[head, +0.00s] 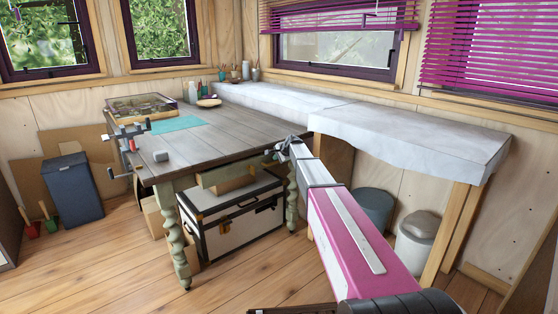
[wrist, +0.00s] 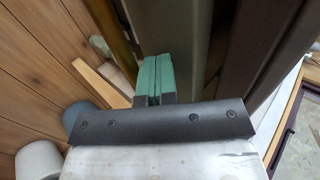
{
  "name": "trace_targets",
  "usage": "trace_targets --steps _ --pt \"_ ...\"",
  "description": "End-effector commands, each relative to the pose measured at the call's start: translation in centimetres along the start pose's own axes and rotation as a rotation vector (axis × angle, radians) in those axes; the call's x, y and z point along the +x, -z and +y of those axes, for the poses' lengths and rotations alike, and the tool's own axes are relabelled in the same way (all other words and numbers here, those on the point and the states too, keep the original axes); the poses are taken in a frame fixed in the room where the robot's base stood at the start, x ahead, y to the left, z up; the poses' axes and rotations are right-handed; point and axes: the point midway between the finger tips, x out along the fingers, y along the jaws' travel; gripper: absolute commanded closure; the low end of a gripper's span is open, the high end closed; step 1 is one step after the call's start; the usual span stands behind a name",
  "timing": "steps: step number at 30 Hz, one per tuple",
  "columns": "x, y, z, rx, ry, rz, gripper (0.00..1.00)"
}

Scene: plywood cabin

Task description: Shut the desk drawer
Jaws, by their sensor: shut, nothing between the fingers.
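The wooden desk (head: 225,122) has a dark plank top and green turned legs. My gripper (head: 279,149) is at the desk's right front edge, to the right of the drawer front, and small in the head view. In the wrist view my gripper's green fingertips (wrist: 152,78) are together and empty, beside a grey-green panel (wrist: 184,45). Whether they touch it is unclear.
A white trunk (head: 235,228) stands under the desk. A red-handled vise (head: 130,138) is fixed at the desk's left edge. The floor in front of the desk is clear.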

Motion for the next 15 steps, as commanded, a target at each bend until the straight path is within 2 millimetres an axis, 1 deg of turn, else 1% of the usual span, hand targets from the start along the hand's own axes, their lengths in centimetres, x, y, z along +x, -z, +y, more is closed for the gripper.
trace_targets --steps 10,15 --pt "-0.05 -0.02 -0.01 0.0 0.0 0.0 1.0" --pt "-0.82 -0.09 0.02 0.0 0.0 -0.001 1.0"
